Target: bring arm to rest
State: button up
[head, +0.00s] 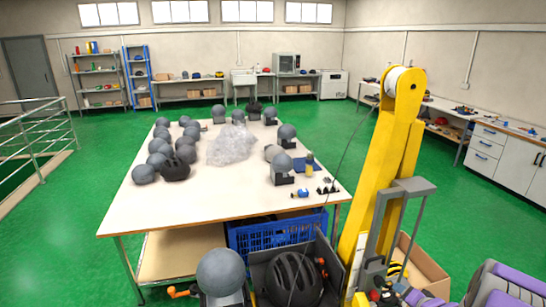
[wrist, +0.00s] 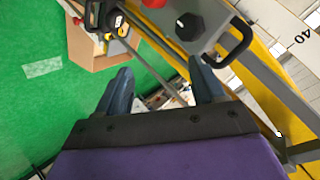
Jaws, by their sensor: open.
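My gripper (wrist: 160,84) shows in the wrist view with its two blue fingers spread apart and nothing between them. A purple part of my arm (head: 505,284) shows at the lower right of the head view. My gripper is close to the yellow drop tower (head: 393,150), beside a grey control box with a black knob (wrist: 189,27) and a black handle (wrist: 238,45). In the head view I cannot make out the fingertips clearly.
A long table (head: 225,210) holds several grey headforms and a clear plastic heap. A black helmet (head: 293,280) sits at the tower's base. A cardboard box (wrist: 97,52) stands on the green floor (wrist: 50,110). Green floor is open left and right of the table.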

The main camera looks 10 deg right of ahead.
jog(key=s+a+r+n+g+h+b, duration=0.1)
jog(key=s+a+r+n+g+b, duration=0.2)
jog(key=a+r, duration=0.4)
jog(key=s+a+r+n+g+h, duration=0.1)
jog(key=s+a+r+n+g, duration=0.1)
jog(key=s+a+r+g, duration=0.5)
jog(key=s+a+r+n+g+y+b, duration=0.1)
jog(key=s+a+n, duration=0.2)
jog(key=s+a, duration=0.9)
jog(key=s+a+r+n+g+y+b, duration=0.1)
jog(key=s+a+n+y+b, duration=0.1)
jog(key=s+a, duration=1)
jog(key=shift+s+a+r+n+g+y, duration=0.15)
jog(key=shift+a+r+n+g+y, duration=0.25)
jog(key=shift+a, duration=0.5)
